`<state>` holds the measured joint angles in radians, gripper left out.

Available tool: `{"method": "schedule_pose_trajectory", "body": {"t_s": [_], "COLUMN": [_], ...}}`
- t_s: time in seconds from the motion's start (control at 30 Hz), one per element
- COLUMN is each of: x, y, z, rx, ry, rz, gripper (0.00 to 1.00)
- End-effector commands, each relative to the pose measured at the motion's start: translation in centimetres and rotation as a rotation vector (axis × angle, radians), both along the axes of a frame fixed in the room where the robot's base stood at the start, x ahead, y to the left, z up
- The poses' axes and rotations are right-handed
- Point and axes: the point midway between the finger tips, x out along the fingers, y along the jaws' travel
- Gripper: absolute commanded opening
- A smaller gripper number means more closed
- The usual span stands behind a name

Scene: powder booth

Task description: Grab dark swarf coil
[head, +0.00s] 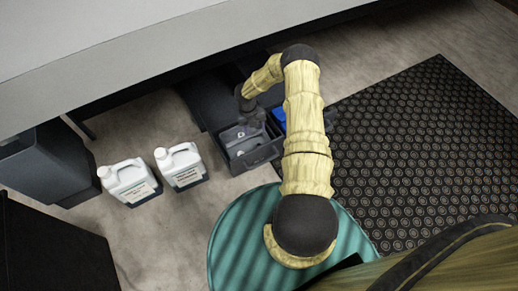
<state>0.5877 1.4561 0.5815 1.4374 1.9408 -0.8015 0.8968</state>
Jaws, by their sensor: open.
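My gripper (248,116) is small and dark in the head view, at the end of my bent arm. It hangs over or just beside the far part of a grey open bin (262,155) on the floor. Its jaws are open, though the fingers are hard to make out against the dark background. I cannot pick out the dark swarf coil. The bin holds some grey and small pale items, too small to name. My arm and gripper hide part of the bin area.
Two white jugs (129,184) (181,167) stand left of the bin. A dark grey container (45,165) is further left. A blue item (279,117) shows beside my arm. A grey bench (150,50) overhangs behind. A black studded mat (420,150) covers the right floor.

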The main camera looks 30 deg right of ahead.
Motion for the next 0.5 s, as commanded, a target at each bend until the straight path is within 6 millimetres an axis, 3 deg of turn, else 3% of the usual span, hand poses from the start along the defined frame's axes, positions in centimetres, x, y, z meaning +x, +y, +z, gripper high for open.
{"method": "schedule_pose_trajectory", "body": {"t_s": [0.03,0.23,0.5], "x": [-0.2,-0.6,-0.8], "y": [-0.1,-0.5,-0.6], "z": [-1.5,-4.8,-6.0], "rx": [0.0,0.0,0.0], "ry": [0.001,0.0,-0.001], "rz": [-0.001,-0.001,0.0], "gripper": [0.56,0.56,0.56]}}
